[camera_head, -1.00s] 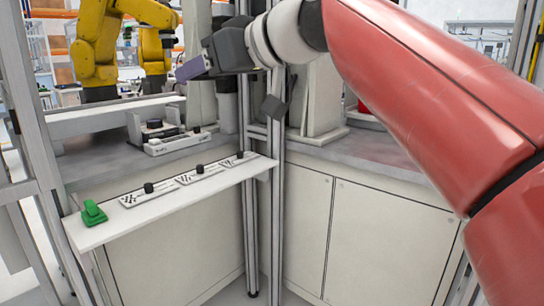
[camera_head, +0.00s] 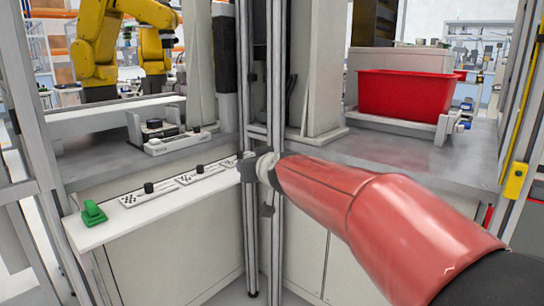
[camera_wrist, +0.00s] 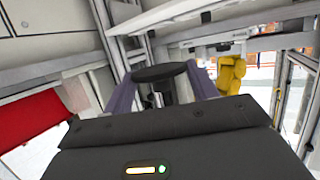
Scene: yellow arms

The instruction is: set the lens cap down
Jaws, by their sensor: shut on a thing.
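The lens cap (camera_wrist: 158,72) is a dark, flat, round disc in the wrist view. My gripper (camera_wrist: 161,84) is shut on it, with a purple-grey finger on either side. In the head view my gripper (camera_head: 246,168) is at the right end of the white shelf, beside the aluminium corner post, and mostly hidden by my arm. The lens cap cannot be made out there. I cannot tell whether it touches anything below.
The white shelf (camera_head: 112,226) carries a green part (camera_head: 94,212) and printed cards with black knobs (camera_head: 148,187). The aluminium post (camera_head: 276,90) stands close to my gripper. A red bin (camera_head: 405,95) is on the right bench. Yellow robot arms (camera_head: 95,45) stand behind.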

